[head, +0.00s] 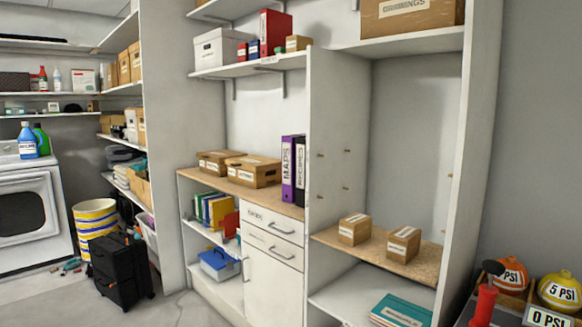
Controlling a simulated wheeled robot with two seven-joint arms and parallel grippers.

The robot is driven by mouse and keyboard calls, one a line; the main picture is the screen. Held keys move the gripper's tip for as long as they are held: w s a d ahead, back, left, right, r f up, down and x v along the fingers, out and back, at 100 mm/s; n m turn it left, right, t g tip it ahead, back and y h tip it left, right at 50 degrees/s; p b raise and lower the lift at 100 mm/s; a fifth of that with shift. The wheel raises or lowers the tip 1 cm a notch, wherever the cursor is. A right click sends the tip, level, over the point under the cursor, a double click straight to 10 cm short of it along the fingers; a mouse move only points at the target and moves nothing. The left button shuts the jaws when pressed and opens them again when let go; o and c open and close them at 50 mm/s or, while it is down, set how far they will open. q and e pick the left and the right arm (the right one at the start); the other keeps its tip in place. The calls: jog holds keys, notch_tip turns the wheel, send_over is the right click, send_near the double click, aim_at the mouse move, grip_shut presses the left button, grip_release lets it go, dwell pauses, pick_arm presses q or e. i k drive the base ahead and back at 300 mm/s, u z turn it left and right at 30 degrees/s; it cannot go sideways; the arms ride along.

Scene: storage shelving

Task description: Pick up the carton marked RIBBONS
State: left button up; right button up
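No label reading RIBBONS is legible from here. Two small brown cartons stand on the wood-coloured shelf of the right bay, a left one (354,229) and a right one (403,244), each with white labels too small to read. Two wider brown cartons sit on the wooden counter, a rear one (217,162) and a front one (253,171), with labels I cannot read for sure. A large brown box (411,15) on the top right shelf has a partly cut-off label ending in what looks like "MINGS". Neither of my grippers is in view.
Purple and black binders (293,168) stand at the counter's right end, against a tall white divider (335,140). Teal books (400,311) lie below the small cartons' shelf. A black wheeled case (120,270) stands on the floor at left. Orange and yellow round objects (560,290) sit at lower right.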

aim_at(404, 244)
jog(key=u, duration=0.55)
jog(key=i, duration=2.15)
jog(key=z, duration=1.3)
jog(key=i, duration=0.35)
jog(key=z, duration=0.3)
